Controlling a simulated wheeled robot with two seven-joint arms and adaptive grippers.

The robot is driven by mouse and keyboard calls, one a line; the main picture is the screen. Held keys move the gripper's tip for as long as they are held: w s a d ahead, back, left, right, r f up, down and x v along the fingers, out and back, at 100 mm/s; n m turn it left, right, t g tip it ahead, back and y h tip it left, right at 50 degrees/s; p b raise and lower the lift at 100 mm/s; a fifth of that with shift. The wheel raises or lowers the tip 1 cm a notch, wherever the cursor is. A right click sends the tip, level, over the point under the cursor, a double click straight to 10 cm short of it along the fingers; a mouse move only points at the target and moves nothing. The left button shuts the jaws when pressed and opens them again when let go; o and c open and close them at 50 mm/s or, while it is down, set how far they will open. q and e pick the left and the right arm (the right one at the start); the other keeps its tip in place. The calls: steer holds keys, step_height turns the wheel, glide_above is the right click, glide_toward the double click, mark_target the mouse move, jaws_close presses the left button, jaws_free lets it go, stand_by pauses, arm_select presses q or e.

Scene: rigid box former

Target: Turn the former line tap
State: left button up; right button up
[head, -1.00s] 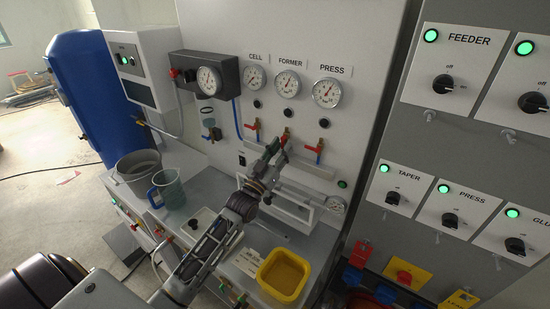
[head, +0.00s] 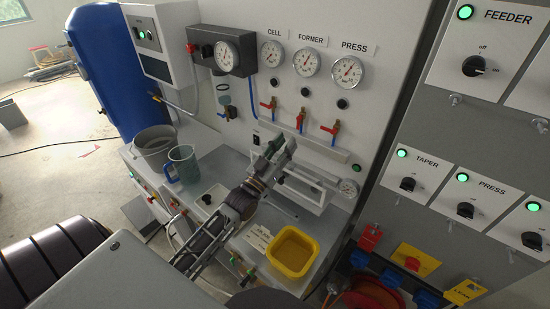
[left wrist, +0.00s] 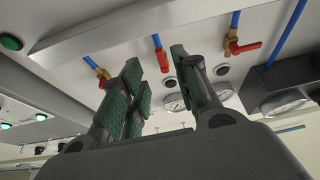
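The former line tap (head: 301,117) is the middle of three red-handled taps on the white panel, below the FORMER gauge (head: 307,62). Its handle stands upright, in line with its pipe, while the cell tap (head: 267,104) and press tap (head: 329,129) handles lie crosswise. My left gripper (head: 279,147) is below and in front of the former tap, apart from it. In the left wrist view, the gripper (left wrist: 156,64) is open and empty, its green-padded fingers spread, with the former tap handle (left wrist: 162,60) beyond the gap. My right gripper is not in view.
A ledge (head: 325,147) runs below the taps. On the bench are a grey bucket (head: 155,150), a blue jug (head: 183,166) and a yellow tray (head: 294,252). A switch cabinet (head: 420,140) stands at the right.

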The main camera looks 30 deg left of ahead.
arm_select(q)
steer(key=shift+v, duration=2.55)
